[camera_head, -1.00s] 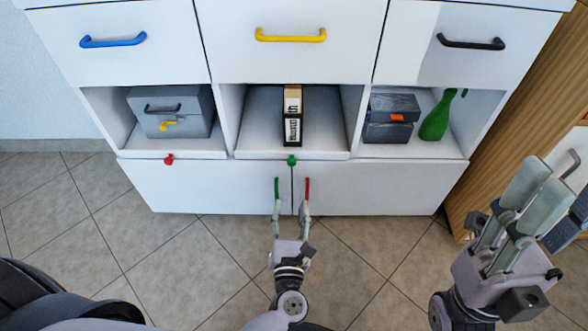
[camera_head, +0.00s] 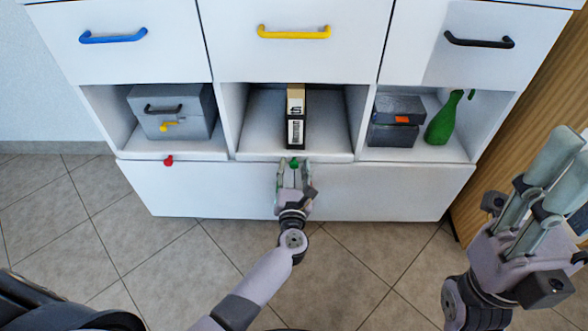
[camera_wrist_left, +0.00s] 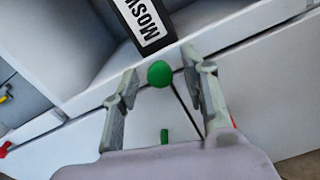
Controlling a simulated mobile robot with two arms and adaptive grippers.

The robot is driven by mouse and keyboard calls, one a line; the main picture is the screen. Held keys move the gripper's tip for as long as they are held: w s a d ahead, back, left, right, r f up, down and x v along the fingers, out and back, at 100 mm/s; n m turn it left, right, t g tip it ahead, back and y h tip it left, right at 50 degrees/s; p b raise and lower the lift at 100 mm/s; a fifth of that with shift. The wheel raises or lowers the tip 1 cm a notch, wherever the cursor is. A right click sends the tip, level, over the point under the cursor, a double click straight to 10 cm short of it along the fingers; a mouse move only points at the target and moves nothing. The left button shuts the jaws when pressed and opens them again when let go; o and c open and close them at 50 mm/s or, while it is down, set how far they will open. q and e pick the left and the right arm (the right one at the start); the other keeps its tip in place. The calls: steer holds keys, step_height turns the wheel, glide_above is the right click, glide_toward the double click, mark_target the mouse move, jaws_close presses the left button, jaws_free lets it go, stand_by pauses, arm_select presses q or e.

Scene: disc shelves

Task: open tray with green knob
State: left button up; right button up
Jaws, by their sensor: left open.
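The green knob (camera_head: 294,163) sits on the front edge of the middle tray (camera_head: 262,156), the floor of the cabinet's centre compartment. In the left wrist view the round knob (camera_wrist_left: 160,73) shows between my fingertips. My left gripper (camera_head: 294,168) is open, with one finger on each side of the knob; I cannot tell whether they touch it. A book (camera_head: 296,115) with a black and white spine stands upright on the tray, with its lettered end (camera_wrist_left: 148,22) facing the wrist camera. My right gripper (camera_head: 545,180) hangs at the right, its fingers a little apart, away from the cabinet.
A red knob (camera_head: 168,160) marks the left tray, which holds a grey box (camera_head: 172,108). Drawers with blue, yellow and black handles are above. Lower doors are shut. A wooden side stands at right.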

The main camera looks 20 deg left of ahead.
arm_select(q)
steer(key=shift+c, duration=0.5)
jaws_close()
stand_by(0.3)
